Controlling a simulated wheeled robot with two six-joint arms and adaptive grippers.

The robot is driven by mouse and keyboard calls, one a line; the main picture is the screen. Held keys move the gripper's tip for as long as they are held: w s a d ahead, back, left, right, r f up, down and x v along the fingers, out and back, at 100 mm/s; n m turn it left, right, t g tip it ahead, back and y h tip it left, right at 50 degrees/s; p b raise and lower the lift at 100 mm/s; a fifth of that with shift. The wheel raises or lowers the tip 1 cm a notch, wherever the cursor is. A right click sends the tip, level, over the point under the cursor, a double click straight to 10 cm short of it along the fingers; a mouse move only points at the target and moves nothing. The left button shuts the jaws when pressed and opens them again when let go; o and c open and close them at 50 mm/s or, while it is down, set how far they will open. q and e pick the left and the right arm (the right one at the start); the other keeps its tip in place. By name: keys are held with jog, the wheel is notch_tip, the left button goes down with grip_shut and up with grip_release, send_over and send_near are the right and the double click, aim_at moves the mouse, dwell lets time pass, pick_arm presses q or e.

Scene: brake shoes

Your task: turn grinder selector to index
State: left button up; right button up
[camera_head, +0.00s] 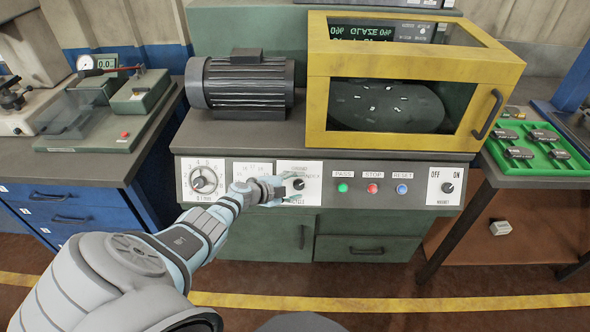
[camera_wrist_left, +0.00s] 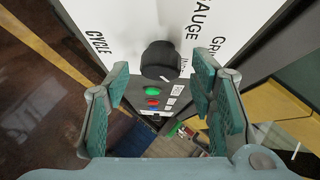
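The grinder selector is a black knob (camera_head: 299,184) on a white plate (camera_head: 306,166) on the machine's front panel; my gripper partly covers the plate. In the left wrist view the knob (camera_wrist_left: 160,61) stands just beyond and between the fingertips. The words CYCLE and GAUGE, and part of a word beginning GR, show around it. The knob's pointer direction is not clear. My left gripper (camera_head: 281,185) is at the plate. In the wrist view its teal-padded fingers (camera_wrist_left: 162,80) are apart on either side of the knob, with no clear contact. My right gripper is not in view.
A numbered dial (camera_head: 204,180) is left of the selector. Green (camera_head: 343,188), red (camera_head: 372,188) and blue (camera_head: 402,189) buttons and an OFF/ON knob (camera_head: 447,187) are to its right. A yellow-framed enclosure (camera_head: 322,85) and motor (camera_head: 240,84) stand above. A green tray (camera_head: 543,171) is at right.

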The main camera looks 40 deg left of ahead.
pick_arm(q)
jog(key=shift+s+a+r, duration=0.15)
jog(key=shift+s+a, duration=0.05)
jog(key=shift+s, duration=0.25)
jog(key=v, duration=1.1)
jog(key=shift+d, duration=0.2)
